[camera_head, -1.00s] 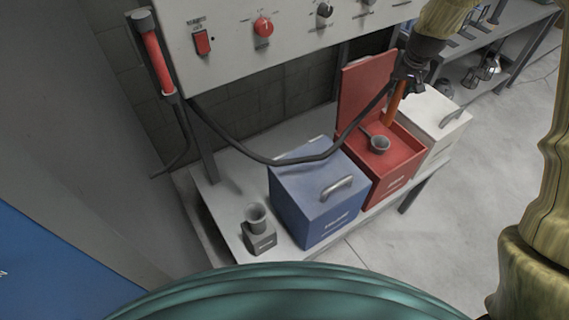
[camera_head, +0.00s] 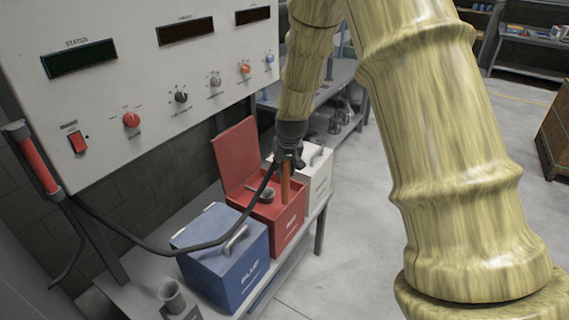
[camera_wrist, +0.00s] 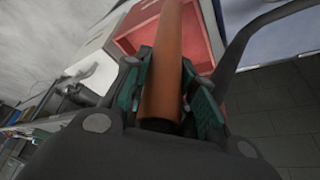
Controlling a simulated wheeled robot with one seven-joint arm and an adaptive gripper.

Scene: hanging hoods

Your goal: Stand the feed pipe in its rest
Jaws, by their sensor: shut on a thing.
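My gripper (camera_head: 287,163) is shut on an orange-brown pipe, the feed pipe (camera_head: 286,182). The pipe points down over the open red box (camera_head: 288,228); I cannot tell how far its lower end reaches in. In the wrist view the pipe (camera_wrist: 165,70) lies between the two green finger pads, with the red box beyond it. A grey cup on a block (camera_head: 172,298), which looks like the rest, stands at the bench's near left end, partly cut off by the picture edge.
A closed blue box (camera_head: 225,262) stands between red box and rest. A white box (camera_head: 318,178) is behind. A control panel (camera_head: 130,85) overhangs the bench.

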